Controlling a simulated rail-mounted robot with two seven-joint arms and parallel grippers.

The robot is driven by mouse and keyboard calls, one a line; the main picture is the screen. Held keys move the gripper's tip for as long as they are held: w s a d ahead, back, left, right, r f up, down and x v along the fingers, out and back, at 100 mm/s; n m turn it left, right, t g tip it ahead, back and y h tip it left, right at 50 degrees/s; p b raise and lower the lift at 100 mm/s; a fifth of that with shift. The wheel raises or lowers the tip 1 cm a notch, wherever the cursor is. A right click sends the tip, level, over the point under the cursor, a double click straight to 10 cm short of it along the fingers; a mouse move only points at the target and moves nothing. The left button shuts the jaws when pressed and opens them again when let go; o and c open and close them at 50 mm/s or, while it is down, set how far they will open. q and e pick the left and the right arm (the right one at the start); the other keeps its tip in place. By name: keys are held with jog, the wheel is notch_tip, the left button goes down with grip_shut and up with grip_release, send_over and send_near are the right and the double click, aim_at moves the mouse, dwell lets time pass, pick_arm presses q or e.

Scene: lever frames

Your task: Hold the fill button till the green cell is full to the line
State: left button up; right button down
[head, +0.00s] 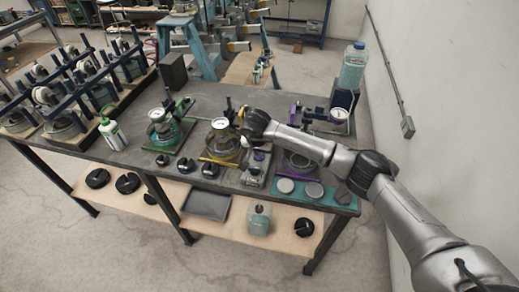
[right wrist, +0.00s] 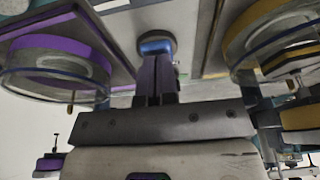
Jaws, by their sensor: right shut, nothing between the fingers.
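The green cell (head: 166,129) is a round glass vessel on a green-edged base, left of the yellow cell. Its liquid level and line are too small to read. A grey box (head: 255,172) with a dark-blue round button (head: 259,156) stands between the yellow and purple cells. My right gripper (right wrist: 157,62) is shut and empty. In the right wrist view its fingertips are right at the blue button (right wrist: 155,43); I cannot tell whether they touch it. My left gripper is out of view.
The yellow cell (head: 220,138) and the purple cell (head: 300,162) flank the box closely. A white-and-green bottle (head: 112,133) stands at the left, a tall clear container (head: 352,66) at the back right. Grey discs lie on a teal mat (head: 340,204).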

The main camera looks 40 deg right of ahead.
jog(key=shift+s+d+f, duration=0.15)
jog(key=shift+f, duration=0.6)
dwell(0.6)
jog(key=shift+r, duration=0.1)
dwell(0.4)
jog(key=shift+r+p, duration=0.3)
jog(key=shift+r, duration=0.05)
jog(key=r+p, duration=0.1)
jog(key=r, duration=0.1)
jog(key=r+p, duration=0.2)
jog(key=shift+w+r, duration=0.2)
jog(key=shift+r, duration=0.15)
jog(key=v, duration=1)
jog(key=shift+w, duration=0.25)
